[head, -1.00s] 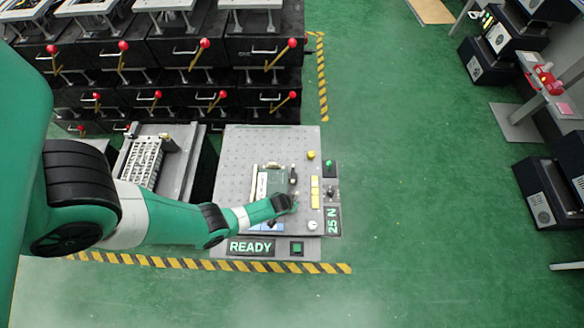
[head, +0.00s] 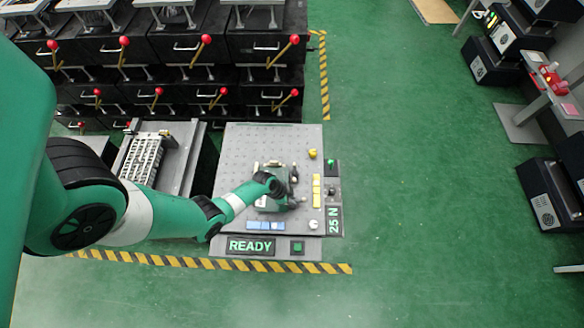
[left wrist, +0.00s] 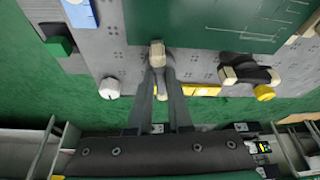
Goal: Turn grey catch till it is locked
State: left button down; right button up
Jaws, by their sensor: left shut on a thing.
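A small catch (left wrist: 157,48) with a pale tip sits beside the edge of the green plate (left wrist: 200,20). My left gripper (left wrist: 158,72) is shut on this catch; its fingers hide most of it. In the head view my left gripper (head: 299,202) is at the lower right of the green plate, and its wrist covers part of the plate. A second catch (left wrist: 248,73), dark with pale ends, stands on the right in the wrist view, apart from my fingers. I cannot tell from the picture whether the held catch is locked. My right gripper is not in view.
The grey perforated board (head: 245,150) carries a yellow knob (head: 312,153), yellow strips (head: 316,190) and a white knob (head: 314,225). Signs read READY (head: 250,246) and 25 N (head: 334,220). A rack with red-knobbed levers stands behind. Green floor to the right is free.

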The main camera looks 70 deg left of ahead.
pick_arm(q)
jog(key=shift+s+m+h+b, duration=0.1)
jog(key=shift+m+h+b, duration=0.3)
jog(key=shift+m, duration=0.6)
jog(key=c, duration=0.8)
grip_release()
jog(key=shift+c, duration=0.2)
jog(key=p+v, duration=1.1)
jog(key=p, duration=0.1)
jog(key=shift+r, duration=0.4)
jog(key=shift+a, duration=0.1)
